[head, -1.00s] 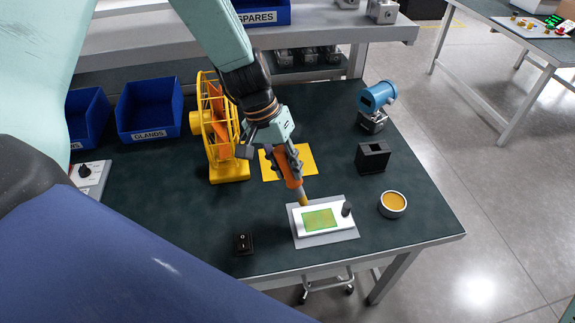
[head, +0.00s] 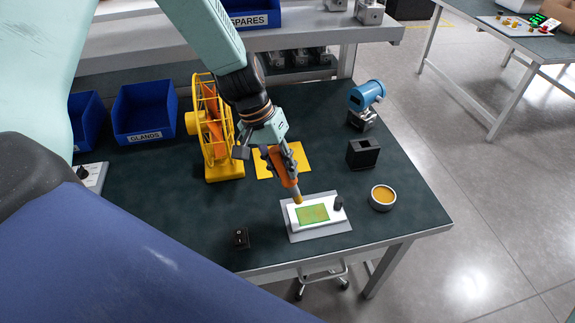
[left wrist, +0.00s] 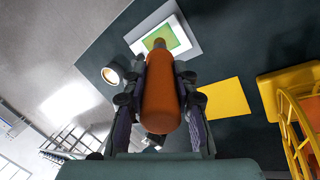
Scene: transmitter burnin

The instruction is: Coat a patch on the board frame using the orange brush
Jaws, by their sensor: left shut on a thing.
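My left gripper (head: 276,166) is shut on the orange brush (head: 290,182). In the left wrist view the brush's orange handle (left wrist: 162,95) lies between the fingers, with its tip pointing away from me. The brush tip is at the upper left edge of the board frame (head: 331,213), a white piece with a green patch (head: 313,214) and a dark knob (head: 338,203). I cannot tell whether the tip touches it. The frame lies on a grey mat (head: 320,235); the green patch also shows in the left wrist view (left wrist: 160,38). My right gripper is not in view.
A round pot of amber liquid (head: 383,197) stands right of the board frame. A black holder (head: 362,154) and a blue transmitter (head: 366,95) stand behind it.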

